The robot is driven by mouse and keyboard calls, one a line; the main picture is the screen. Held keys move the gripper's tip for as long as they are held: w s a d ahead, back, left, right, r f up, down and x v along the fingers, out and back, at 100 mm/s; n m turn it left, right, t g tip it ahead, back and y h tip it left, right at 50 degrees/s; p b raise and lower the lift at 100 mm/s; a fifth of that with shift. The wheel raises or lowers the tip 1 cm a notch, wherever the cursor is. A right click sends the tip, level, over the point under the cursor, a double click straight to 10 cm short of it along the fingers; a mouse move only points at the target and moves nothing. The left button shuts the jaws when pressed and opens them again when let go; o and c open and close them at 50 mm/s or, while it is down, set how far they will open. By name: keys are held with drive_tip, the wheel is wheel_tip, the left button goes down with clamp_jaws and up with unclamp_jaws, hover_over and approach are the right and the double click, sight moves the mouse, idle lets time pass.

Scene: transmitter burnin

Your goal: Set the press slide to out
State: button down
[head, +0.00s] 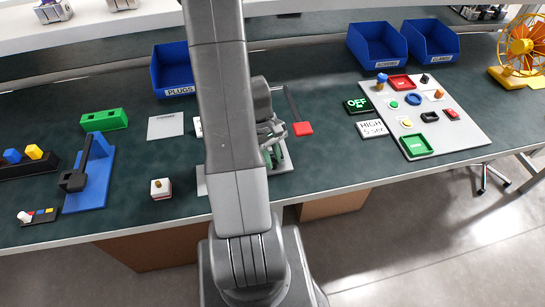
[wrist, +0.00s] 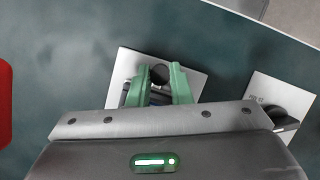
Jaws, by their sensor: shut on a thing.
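My gripper (head: 272,155) is low over the middle of the bench, partly behind my own arm in the head view. In the wrist view my gripper (wrist: 160,72) has its green fingers closed around a black knob (wrist: 160,74) on a pale plate (wrist: 124,66). The plate's edge also shows in the head view (head: 286,164). I cannot read a label there, so whether this knob is the press slide is not certain. The slide's track is mostly hidden by the fingers.
A second pale plate (wrist: 255,95) with a dark knob (wrist: 288,120) lies to the right. A blue stand (head: 103,173) is at left, a control panel (head: 462,128) at right. Blue bins (head: 376,45) stand behind.

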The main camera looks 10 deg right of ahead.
drive_tip(key=shift+s, duration=0.8)
drive_tip(key=c, duration=1.3)
unclamp_jaws()
drive_tip(key=shift+s, duration=0.1)
drive_tip(key=shift+w+r, duration=0.25)
drive_tip(key=shift+r, duration=0.05)
drive_tip(key=v, duration=1.3)
drive_tip(key=shift+a+r, duration=0.1)
drive_tip(key=shift+s, duration=0.1)
